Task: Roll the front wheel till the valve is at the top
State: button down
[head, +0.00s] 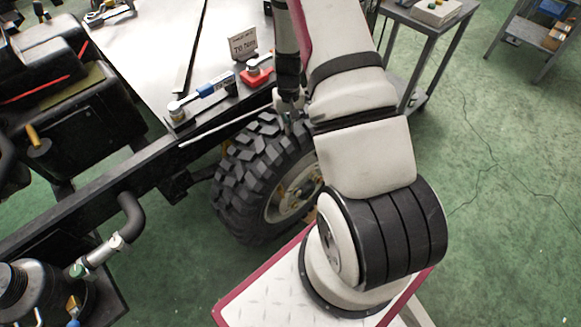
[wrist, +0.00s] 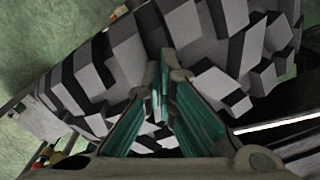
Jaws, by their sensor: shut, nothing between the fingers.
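The front wheel (head: 240,185) stands below the chassis frame's end, with a black knobby tyre and a pale rim (head: 287,200). My arm hides part of its right side. I cannot make out the valve on the visible part of the rim. My gripper (head: 291,123) is at the top of the tyre, shut and empty. In the wrist view the tyre tread (wrist: 115,65) fills most of the picture behind my gripper (wrist: 163,72), whose teal-padded fingers meet at the tips. The tips are at or very near the tread blocks; I cannot tell whether they touch.
The chassis rail (head: 100,195) runs beside the wheel. A pale panel (head: 150,50) above holds a blue-and-silver tool (head: 205,93), a red item (head: 256,77) and a small sign (head: 243,44). A grey cart (head: 425,25) stands behind my arm. Green floor (head: 500,220) is open at right.

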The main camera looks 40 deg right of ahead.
aim_at(303, 121)
jog(key=shift+d, duration=0.2)
jog(key=shift+d+b, duration=0.5)
jog(key=shift+d, duration=0.95)
jog(key=shift+d+f, duration=0.1)
jog(key=shift+d, duration=0.05)
jog(key=shift+d+f+b, duration=0.15)
jog(key=shift+d+b, duration=0.2)
jog(key=shift+d, duration=0.35)
jog(key=shift+d+f+b, duration=0.15)
jog(key=shift+d+b, duration=0.2)
jog(key=shift+d, duration=0.3)
